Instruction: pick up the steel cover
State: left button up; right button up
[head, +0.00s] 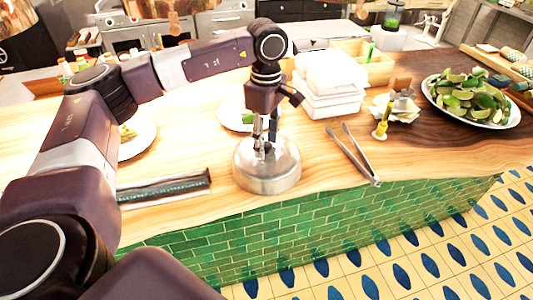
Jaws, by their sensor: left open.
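The steel cover (268,174) is a shiny, low round dome standing on the wooden counter near its front edge. My left gripper (262,152) points down at the top of the cover, with its fingers around or just above the cover's top. The fingers are open. I cannot tell whether they touch the cover, and the cover's top is partly hidden behind them. My right gripper is not in view.
A plate (236,116) stands behind the cover. Tongs (353,155) lie to its right and a dark strip (165,187) to its left. White stacked boxes (331,84) and a plate of lime wedges (471,99) stand further right. The counter's front is green tile (300,232).

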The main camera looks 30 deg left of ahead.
pick_arm(q)
jog(key=shift+c, duration=0.5)
grip_shut()
jog(key=shift+w+r, duration=0.1)
jog(key=shift+r, duration=0.05)
